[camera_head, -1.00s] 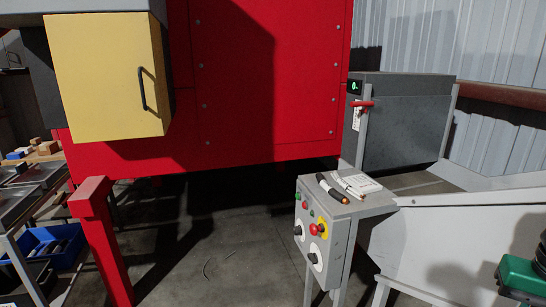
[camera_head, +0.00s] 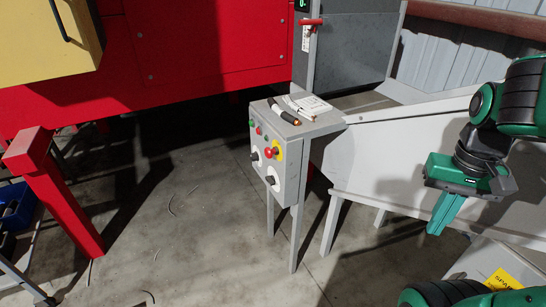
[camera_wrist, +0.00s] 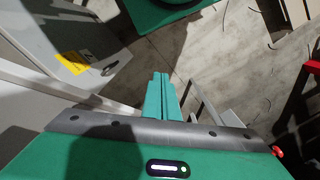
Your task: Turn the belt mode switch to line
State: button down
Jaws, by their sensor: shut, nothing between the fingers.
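The grey control box (camera_head: 288,152) stands on legs in the middle of the head view. Its front has two rotary switches with white plates and black knobs, an upper one (camera_head: 254,156) and a lower one (camera_head: 271,181). Their labels are too small to read, so I cannot tell which is the belt mode switch or its setting. A red mushroom button (camera_head: 269,152) on yellow sits beside them. My gripper (camera_head: 437,231) is to the right of the box, well apart from it, pointing down. Its green fingers are together and empty in the wrist view (camera_wrist: 160,77).
A dark marker-like object (camera_head: 284,112) and white papers (camera_head: 308,105) lie on the box's top. A pale sloping chute (camera_head: 385,150) stands behind my gripper. A red post (camera_head: 55,195) is at left. Floor left of the box is mostly clear.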

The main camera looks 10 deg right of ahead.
aim_at(271, 180)
jog(key=k, duration=1.2)
jog(key=u, duration=0.45)
jog(key=i, duration=1.85)
